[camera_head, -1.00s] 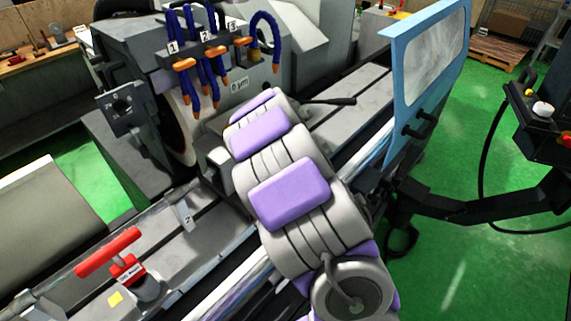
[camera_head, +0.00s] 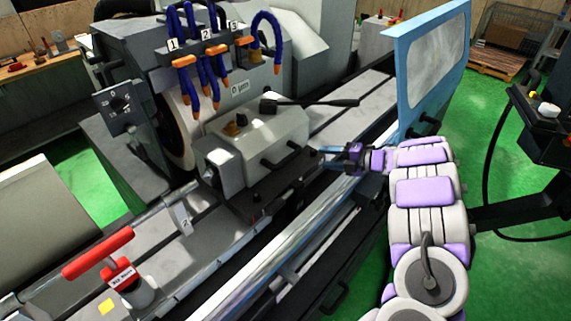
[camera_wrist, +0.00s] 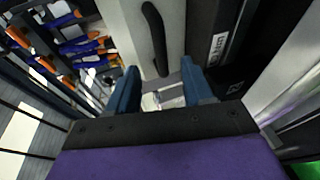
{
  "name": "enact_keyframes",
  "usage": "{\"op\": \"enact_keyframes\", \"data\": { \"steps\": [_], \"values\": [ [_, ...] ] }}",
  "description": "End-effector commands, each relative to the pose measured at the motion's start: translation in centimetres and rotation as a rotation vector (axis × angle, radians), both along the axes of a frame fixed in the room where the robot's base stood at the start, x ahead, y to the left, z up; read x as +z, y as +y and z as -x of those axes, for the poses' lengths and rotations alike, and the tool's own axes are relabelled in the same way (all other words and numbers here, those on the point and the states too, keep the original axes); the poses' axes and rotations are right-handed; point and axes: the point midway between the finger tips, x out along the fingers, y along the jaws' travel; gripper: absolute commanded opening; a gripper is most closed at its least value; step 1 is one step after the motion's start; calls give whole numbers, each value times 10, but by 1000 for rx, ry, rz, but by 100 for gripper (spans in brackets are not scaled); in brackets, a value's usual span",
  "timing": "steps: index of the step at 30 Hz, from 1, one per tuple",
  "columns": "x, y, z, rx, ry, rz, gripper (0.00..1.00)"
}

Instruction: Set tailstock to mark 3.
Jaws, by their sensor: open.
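The tailstock (camera_head: 255,150) appears to be the grey block on the machine bed, with a long black lever (camera_head: 315,102) on top and black handles on its near side. A plate marked 2 (camera_head: 184,221) stands on the bed rail at its lower left; I see no plate marked 3 on the rail. My gripper (camera_head: 332,158) is just right of the block, fingers pointing at it. In the wrist view, the two blue fingers (camera_wrist: 160,92) are apart with nothing held between them. A black handle (camera_wrist: 155,38) lies beyond the fingertips, apart from them.
Blue hoses with orange ends (camera_head: 200,75) hang above, under tags; the first two read 1 and 2. A red-handled tool (camera_head: 98,253) stands at the lower left. A blue-framed door (camera_head: 430,65) rises behind my arm. A control panel (camera_head: 545,120) is at right.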

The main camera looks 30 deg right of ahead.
Motion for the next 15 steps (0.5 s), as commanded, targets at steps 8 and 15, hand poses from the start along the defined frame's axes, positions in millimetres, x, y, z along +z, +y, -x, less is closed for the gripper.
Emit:
{"op": "enact_keyframes", "data": {
  "steps": [8,15],
  "values": [
    [-4,0,40,99,-33,-101,51],
    [-8,21,19,108,-33,-100,51]
  ]
}}
